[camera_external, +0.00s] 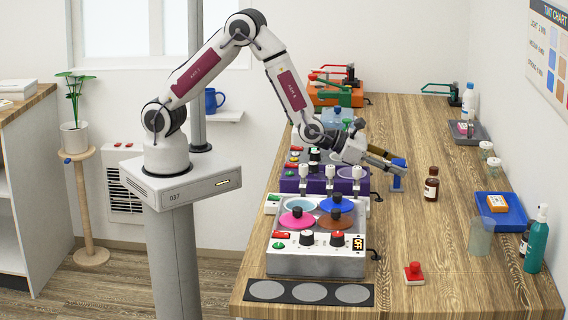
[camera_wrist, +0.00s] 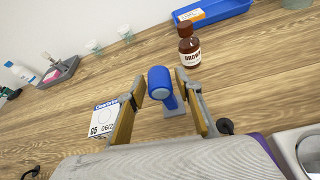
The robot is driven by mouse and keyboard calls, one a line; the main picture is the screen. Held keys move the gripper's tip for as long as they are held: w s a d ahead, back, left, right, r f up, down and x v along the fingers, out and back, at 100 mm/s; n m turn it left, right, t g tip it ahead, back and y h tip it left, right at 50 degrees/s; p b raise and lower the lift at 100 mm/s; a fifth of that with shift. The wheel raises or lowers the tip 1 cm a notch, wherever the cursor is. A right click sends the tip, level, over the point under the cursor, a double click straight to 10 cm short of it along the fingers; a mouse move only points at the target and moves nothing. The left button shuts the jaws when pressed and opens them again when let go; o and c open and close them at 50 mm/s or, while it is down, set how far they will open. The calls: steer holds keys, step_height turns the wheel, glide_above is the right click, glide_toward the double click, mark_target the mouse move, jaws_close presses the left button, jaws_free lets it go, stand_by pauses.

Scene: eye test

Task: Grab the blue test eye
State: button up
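A blue object with a rounded, thick head, which looks like the blue test eye (camera_wrist: 160,78), stands on a small grey base in the wrist view. In the external view the blue test eye (camera_external: 398,164) is near the table's middle, at the tip of my gripper (camera_external: 388,160). In the wrist view my gripper (camera_wrist: 168,92) is open, with one yellow-lined finger on each side of the blue object. A gap shows between the left finger and the head. I cannot tell whether the right finger touches it.
A brown bottle (camera_wrist: 189,45) stands just beyond the blue object. A blue tray (camera_external: 501,209) is farther right. A purple device (camera_external: 325,184) and a grey machine with coloured discs (camera_external: 318,262) stand near the table's left edge.

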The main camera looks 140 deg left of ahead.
jaws_close()
steer(key=shift+r, duration=0.1)
steer(key=shift+r, duration=4.95)
